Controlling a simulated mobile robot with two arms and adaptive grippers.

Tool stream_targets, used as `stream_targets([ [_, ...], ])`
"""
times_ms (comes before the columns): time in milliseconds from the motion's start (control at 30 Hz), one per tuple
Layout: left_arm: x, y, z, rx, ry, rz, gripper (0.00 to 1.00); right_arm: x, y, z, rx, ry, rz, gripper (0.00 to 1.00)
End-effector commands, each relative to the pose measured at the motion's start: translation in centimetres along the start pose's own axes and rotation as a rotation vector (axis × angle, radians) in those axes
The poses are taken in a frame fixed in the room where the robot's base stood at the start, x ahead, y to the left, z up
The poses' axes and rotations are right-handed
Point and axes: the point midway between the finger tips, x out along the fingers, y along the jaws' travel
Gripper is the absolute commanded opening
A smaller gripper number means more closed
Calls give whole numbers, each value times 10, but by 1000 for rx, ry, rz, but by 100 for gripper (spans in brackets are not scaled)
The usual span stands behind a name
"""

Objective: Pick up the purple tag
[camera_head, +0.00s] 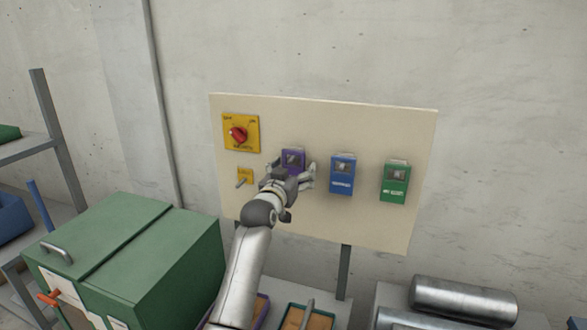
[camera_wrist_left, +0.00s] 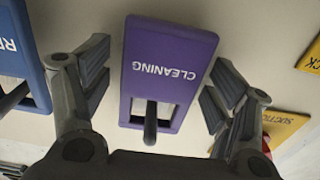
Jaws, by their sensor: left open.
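The purple tag (camera_head: 293,157) hangs on the cream board, left of the blue and green tags. In the left wrist view the purple tag (camera_wrist_left: 168,66) fills the middle, appears upside down and reads CLEANING, with a window and a dark peg at its lower end. My left gripper (camera_head: 290,172) is open in front of the tag and hides its lower part in the head view. In the left wrist view the fingers of the left gripper (camera_wrist_left: 158,85) stand on either side of the tag, with gaps to it. My right gripper is not in view.
A blue tag (camera_head: 342,175) and a green tag (camera_head: 395,182) hang to the right. A yellow plate with a red rotary switch (camera_head: 238,134) and a small yellow switch plate (camera_head: 245,175) are to the left. A green cabinet (camera_head: 130,255) stands lower left, metal rollers (camera_head: 463,298) lower right.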

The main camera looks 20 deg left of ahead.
Motion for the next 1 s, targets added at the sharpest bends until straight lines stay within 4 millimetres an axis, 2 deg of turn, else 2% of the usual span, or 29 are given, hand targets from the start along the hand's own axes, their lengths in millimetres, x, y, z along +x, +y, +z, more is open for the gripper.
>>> stream_targets([
  [167,0,0,0,0,1,0,80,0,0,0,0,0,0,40],
  [200,0,0,0,0,1,0,78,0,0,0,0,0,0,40],
  [567,0,0,0,1,0,0,32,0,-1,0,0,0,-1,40],
  [867,0,0,-1,1,2,0,30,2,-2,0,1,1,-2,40],
  [1000,0,0,-8,2,5,0,30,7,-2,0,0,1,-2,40],
])
